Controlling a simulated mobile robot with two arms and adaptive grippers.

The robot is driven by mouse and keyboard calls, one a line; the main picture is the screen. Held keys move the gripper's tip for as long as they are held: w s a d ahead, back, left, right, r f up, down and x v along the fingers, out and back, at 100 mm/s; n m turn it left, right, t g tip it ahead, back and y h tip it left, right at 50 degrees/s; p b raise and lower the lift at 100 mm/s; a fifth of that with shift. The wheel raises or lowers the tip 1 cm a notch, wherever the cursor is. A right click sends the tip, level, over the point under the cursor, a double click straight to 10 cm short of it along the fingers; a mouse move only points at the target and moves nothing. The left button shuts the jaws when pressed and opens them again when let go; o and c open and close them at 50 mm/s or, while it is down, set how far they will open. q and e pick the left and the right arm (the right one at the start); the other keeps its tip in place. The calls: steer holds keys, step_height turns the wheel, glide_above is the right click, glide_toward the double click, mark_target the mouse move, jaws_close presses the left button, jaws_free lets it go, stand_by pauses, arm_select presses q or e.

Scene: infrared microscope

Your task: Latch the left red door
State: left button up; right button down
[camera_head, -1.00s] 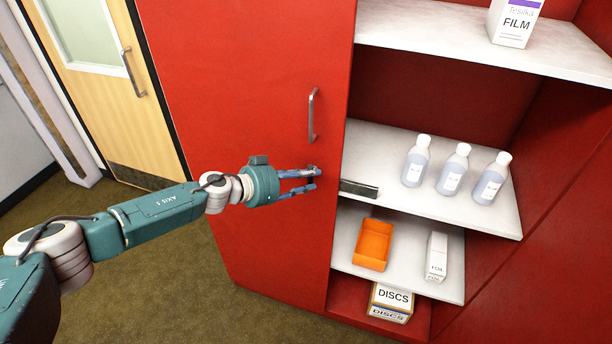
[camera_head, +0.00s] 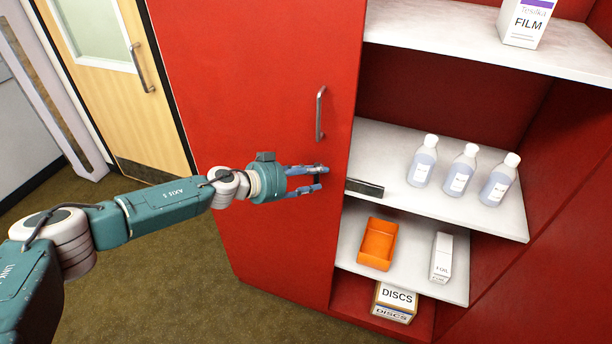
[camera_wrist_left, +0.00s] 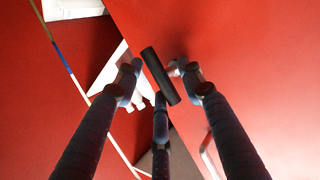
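The left red door (camera_head: 255,90) stands in the left half of the head view, with a vertical silver pull handle (camera_head: 320,113) near its right edge. A small dark latch bar (camera_head: 316,179) sits below the handle and is partly hidden by my fingers. In the left wrist view the latch bar (camera_wrist_left: 160,77) is a short, tilted black cylinder in front of the red door. My left gripper (camera_head: 322,178) has its fingers apart on either side of the bar. In the wrist view the fingers (camera_wrist_left: 158,80) surround it; whether they touch it I cannot tell. My right gripper is not visible.
The open cabinet right of the door has white shelves (camera_head: 480,215) with several bottles (camera_head: 463,170), a dark block (camera_head: 364,188), an orange bin (camera_head: 378,244) and boxes (camera_head: 396,300). A wooden door (camera_head: 150,120) stands at the left. The floor (camera_head: 225,300) below my arm is clear.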

arm_select(q)
steer(key=v, duration=1.2)
